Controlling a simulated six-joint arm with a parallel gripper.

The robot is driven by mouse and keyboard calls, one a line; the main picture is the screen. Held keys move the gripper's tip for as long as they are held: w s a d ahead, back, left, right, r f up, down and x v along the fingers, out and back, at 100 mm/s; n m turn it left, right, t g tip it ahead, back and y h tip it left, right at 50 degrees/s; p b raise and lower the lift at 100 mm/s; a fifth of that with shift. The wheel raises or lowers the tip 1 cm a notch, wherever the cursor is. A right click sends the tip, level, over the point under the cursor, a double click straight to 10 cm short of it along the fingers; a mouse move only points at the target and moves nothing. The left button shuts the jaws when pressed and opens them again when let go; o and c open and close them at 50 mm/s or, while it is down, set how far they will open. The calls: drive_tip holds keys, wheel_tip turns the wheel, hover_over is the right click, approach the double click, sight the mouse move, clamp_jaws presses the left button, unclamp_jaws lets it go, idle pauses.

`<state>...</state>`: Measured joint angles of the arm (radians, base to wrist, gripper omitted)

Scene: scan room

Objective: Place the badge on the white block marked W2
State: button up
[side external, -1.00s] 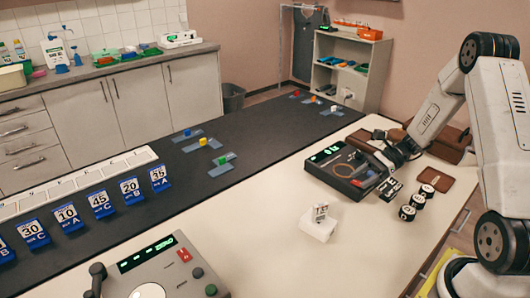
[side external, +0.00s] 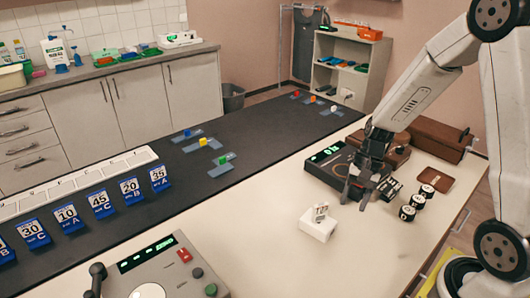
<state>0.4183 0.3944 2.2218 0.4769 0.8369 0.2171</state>
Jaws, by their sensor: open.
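A white block (side external: 317,229) lies on the pale tabletop in the middle right of the side external view. A small white upright card with dark and reddish print, which looks like the badge (side external: 320,211), stands on top of it. I cannot read a W2 mark on the block. My gripper (side external: 353,203) points down, open and empty, to the right of the block and apart from it. It stands in front of a black tray unit and hides part of it.
The black tray unit (side external: 318,173) with a green display sits behind my gripper. Several black-and-white cylinders (side external: 417,201) and a brown wallet (side external: 436,179) lie to the right. A brown case (side external: 440,137) is behind. A grey control panel (side external: 165,268) is front left.

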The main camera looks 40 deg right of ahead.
drive_tip(key=s+a+r+n+t+h, duration=0.2)
drive_tip(key=a+n, duration=0.4)
drive_tip(key=n, duration=0.5)
drive_tip(key=shift+a+r+n+t+h, duration=0.35)
drive_tip(key=shift+r+t+h, duration=0.45)
drive_tip(key=shift+h, duration=0.6)
